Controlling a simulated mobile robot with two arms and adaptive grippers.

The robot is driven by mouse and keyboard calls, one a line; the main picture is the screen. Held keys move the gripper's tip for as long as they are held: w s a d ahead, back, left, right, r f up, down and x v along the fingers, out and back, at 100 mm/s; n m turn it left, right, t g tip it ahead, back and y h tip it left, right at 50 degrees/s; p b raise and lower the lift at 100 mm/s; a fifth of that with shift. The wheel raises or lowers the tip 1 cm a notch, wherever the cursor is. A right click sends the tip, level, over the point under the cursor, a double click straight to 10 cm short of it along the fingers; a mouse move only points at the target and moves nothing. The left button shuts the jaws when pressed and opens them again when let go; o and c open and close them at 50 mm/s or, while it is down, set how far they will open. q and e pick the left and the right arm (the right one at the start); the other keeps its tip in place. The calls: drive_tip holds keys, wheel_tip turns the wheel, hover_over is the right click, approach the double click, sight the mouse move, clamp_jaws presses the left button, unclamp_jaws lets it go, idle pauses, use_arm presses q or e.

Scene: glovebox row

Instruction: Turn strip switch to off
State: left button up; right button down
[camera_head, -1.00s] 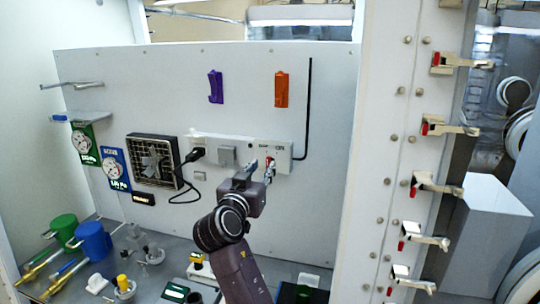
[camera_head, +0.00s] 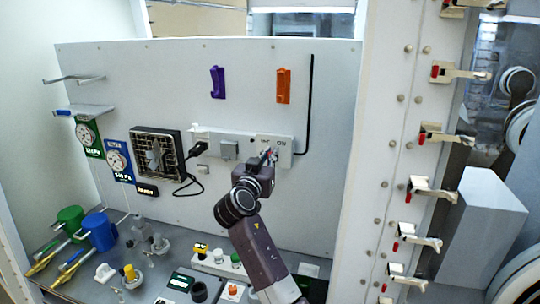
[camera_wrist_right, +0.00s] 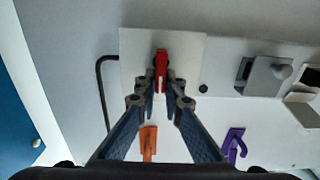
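The power strip (camera_head: 213,139) is a long white bar fixed low on the white back panel. Its right end is a white plate with black lettering, also in the right wrist view (camera_wrist_right: 135,58). The strip switch is a red lever on this plate (camera_wrist_right: 161,68). My right gripper (camera_head: 268,156) reaches up to the plate and partly hides the switch in the head view. In the right wrist view its fingertips (camera_wrist_right: 161,84) sit close on both sides of the red lever, narrowed onto it. My left gripper is not in view.
A black plug (camera_head: 197,149) with a cord sits in the strip, left of a grey socket cover (camera_head: 229,150). Purple (camera_head: 218,82) and orange (camera_head: 283,86) holders hang above. Small fittings crowd the bench below.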

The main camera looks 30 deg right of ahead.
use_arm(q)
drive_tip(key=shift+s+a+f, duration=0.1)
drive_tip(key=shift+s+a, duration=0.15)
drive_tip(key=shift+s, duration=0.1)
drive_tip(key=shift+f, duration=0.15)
use_arm(e)
drive_tip(key=shift+f, duration=0.1)
drive_tip(key=shift+w+a+n+b, duration=0.15)
drive_tip(key=shift+n+b, duration=0.5)
drive_tip(key=shift+n, duration=0.35)
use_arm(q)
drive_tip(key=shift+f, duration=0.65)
use_arm(e)
drive_tip(key=shift+w+a+n, duration=0.1)
drive_tip(key=shift+w+n, duration=0.05)
drive_tip(key=shift+n, duration=0.8)
drive_tip(key=shift+w+a+n, duration=0.1)
drive_tip(key=shift+n, duration=0.85)
drive_tip(key=shift+f, duration=0.1)
drive_tip(key=c, duration=2)
unclamp_jaws()
drive_tip(key=shift+c, duration=0.2)
